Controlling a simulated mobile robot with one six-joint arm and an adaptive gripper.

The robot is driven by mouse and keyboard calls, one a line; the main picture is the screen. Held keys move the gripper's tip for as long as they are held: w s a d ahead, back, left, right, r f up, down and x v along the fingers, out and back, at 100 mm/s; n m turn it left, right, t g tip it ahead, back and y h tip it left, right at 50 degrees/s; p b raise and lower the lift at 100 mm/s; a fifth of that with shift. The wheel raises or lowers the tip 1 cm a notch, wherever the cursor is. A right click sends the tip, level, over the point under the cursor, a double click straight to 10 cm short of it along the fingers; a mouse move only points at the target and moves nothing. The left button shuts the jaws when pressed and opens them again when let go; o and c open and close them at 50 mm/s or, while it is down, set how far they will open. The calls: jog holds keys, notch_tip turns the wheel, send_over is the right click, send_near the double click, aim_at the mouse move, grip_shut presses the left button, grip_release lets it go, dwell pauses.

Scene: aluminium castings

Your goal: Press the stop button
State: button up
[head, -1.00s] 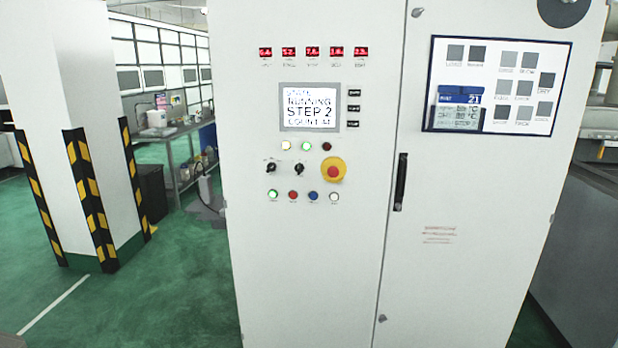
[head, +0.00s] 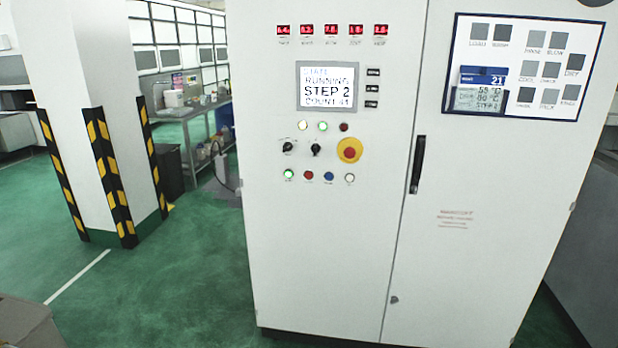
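A white control cabinet (head: 300,250) stands ahead with its doors shut. Its left door carries a row of small buttons: a lit green one (head: 289,173), a red one (head: 308,175), a blue one (head: 328,176) and a white one (head: 349,178). Their labels are too small to read. A larger red mushroom button on a yellow round plate (head: 350,150) sits above the row at the right. The screen (head: 327,86) reads RUNNING, STEP 2, COUNT 41. My gripper is not in view.
Two black selector knobs and three lamps sit above the button row. A black handle (head: 417,165) is on the right door. A pillar (head: 85,60) with striped guards stands left. Green floor (head: 190,270) is open between them. A grey object (head: 28,322) fills the lower left corner.

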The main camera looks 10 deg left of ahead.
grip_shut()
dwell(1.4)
